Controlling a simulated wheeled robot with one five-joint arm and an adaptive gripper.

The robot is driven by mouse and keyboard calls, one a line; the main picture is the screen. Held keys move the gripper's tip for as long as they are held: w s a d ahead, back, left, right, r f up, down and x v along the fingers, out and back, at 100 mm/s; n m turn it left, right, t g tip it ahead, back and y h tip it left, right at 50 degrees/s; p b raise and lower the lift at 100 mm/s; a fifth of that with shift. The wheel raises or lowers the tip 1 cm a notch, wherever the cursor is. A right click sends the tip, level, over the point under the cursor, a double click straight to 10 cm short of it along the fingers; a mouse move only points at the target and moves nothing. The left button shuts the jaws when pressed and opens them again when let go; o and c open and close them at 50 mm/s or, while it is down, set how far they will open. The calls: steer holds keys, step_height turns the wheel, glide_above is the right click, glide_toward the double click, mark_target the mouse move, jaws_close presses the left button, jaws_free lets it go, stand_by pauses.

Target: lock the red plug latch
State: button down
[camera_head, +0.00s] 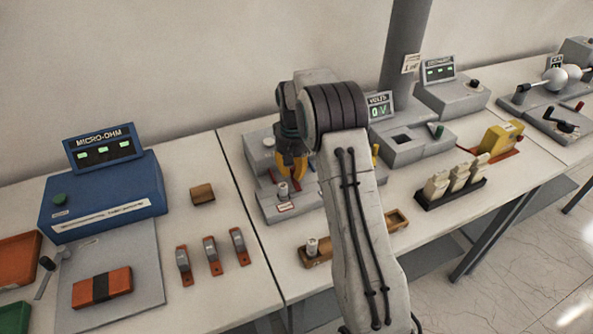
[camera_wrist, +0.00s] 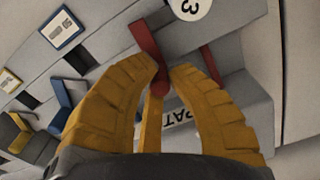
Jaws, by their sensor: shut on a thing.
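My gripper (camera_head: 291,172) is over the grey panel unit (camera_head: 257,158) in the head view, its yellow fingers pointing down. In the wrist view my gripper (camera_wrist: 164,72) has its fingertips closed around the lower, rounded end of a red lever (camera_wrist: 145,40), which looks like the red plug latch. The lever's upper part sticks out beyond the fingertips, slightly tilted. A second red part (camera_wrist: 210,64) shows behind the right finger. In the head view the fingers and my arm hide the latch.
Blue parts (camera_wrist: 62,100) and a yellow part (camera_wrist: 12,132) lie to the left in the wrist view. A blue micro-ohm meter (camera_head: 100,185) and a black rack (camera_head: 450,192) stand on either side.

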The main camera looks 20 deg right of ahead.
mark_target(291, 169)
steer(key=shift+a+f+n, duration=0.15)
steer(key=shift+a+n, duration=0.1)
steer(key=shift+n, duration=0.25)
steer(key=shift+s, duration=0.1)
steer(key=c, duration=1.2)
jaws_free()
step_height(291, 169, up, 11)
steer(key=shift+f, duration=0.1)
steer(key=shift+r, duration=0.7)
